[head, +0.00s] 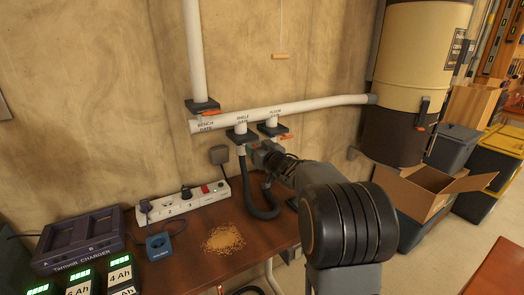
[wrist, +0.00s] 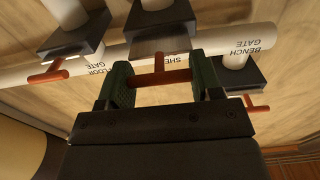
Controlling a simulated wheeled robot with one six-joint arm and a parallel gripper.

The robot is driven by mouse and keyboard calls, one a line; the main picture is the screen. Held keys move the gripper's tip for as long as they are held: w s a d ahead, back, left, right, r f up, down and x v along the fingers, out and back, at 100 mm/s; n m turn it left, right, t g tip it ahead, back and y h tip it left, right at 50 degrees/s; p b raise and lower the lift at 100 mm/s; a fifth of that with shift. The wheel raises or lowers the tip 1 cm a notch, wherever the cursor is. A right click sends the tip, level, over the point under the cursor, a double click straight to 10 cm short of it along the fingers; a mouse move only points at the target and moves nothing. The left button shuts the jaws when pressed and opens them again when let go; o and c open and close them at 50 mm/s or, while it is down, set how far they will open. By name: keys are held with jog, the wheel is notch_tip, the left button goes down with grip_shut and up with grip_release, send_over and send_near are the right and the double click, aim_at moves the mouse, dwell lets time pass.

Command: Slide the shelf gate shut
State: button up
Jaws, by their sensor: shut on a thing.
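The shelf gate (head: 240,135) is a dark block on a short white branch under the horizontal pipe, labelled SHELF GATE. In the wrist view it shows upside down as a black block (wrist: 160,18) with a greyish plate (wrist: 158,46) on its near side. A stem joins the plate to an orange-red crossbar handle (wrist: 160,77). My gripper (wrist: 163,82) has its two green-padded fingers at either end of this handle, shut on it. In the head view my gripper (head: 258,149) is just right of and below the shelf gate and hides the handle.
The bench gate (head: 203,105) is at left and the floor gate (head: 270,130) at right, each with an orange handle. A grey hose (head: 258,207) hangs below. The bench (head: 190,262) holds a power strip (head: 180,202), charger (head: 82,240) and sawdust (head: 223,238).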

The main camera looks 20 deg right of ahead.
aim_at(254, 144)
jog(key=w, duration=0.3)
jog(key=shift+a+r, duration=0.1)
jog(key=shift+a, duration=0.1)
jog(key=shift+s, duration=0.1)
jog(key=o, duration=1.3)
jog(key=s, duration=0.4)
jog(key=s+d, duration=0.1)
jog(key=s, duration=0.8)
jog(key=shift+s+d, duration=0.25)
jog(key=shift+d, duration=0.05)
